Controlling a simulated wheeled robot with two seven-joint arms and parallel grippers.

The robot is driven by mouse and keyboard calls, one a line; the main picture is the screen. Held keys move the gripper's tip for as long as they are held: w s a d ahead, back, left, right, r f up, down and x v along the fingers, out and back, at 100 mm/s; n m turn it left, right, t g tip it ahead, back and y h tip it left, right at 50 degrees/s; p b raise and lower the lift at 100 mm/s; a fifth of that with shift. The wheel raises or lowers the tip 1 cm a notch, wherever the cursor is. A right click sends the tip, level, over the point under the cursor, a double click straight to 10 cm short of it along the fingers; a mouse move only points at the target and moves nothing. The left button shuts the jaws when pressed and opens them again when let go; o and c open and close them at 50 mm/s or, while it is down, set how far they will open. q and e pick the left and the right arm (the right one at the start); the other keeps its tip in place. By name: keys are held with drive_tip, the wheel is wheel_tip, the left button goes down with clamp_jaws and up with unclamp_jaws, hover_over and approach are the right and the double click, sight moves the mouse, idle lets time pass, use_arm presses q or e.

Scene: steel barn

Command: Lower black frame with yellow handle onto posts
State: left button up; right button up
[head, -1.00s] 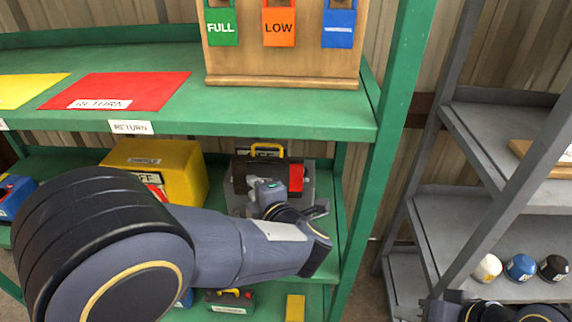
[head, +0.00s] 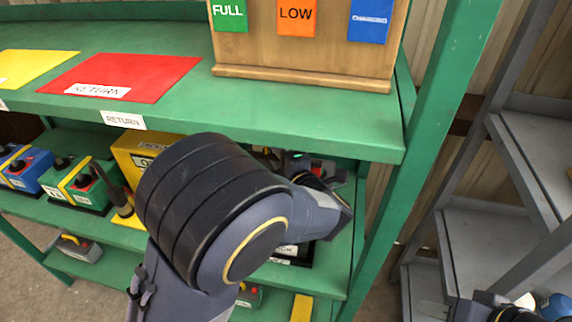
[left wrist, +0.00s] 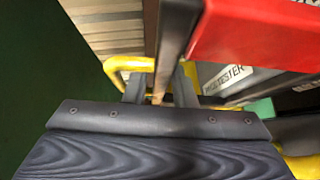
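In the left wrist view, a yellow handle (left wrist: 116,66) loops close around the fingers of my left gripper (left wrist: 159,90). The fingers stand a little apart. Whether they grip the handle cannot be told. A dark bar (left wrist: 172,38) runs away from the fingers, beside a large red block (left wrist: 255,35). A label reading "TESTER" (left wrist: 228,78) shows below the red block. In the head view my left arm covers most of the black frame, and its posts are hidden.
The green upper shelf (head: 300,118) overhangs the work area, and a green upright (head: 425,130) stands right of my arm. A yellow box (head: 135,150) and a green box (head: 88,184) sit left on the lower shelf. A grey rack (head: 480,240) stands at the right.

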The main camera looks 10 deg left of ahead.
use_arm(q)
drive_tip(key=shift+w+a+f, duration=0.1)
drive_tip(key=shift+w+a, duration=0.2)
drive_tip(key=shift+w, duration=0.15)
drive_tip(key=shift+c, duration=0.2)
clamp_jaws()
drive_tip(key=shift+c, duration=1.7)
unclamp_jaws()
drive_tip(key=shift+o, duration=0.2)
drive_tip(key=shift+s+r, duration=0.2)
drive_tip(key=shift+s, duration=1)
drive_tip(key=shift+s+r, duration=0.1)
drive_tip(key=shift+s, duration=0.9)
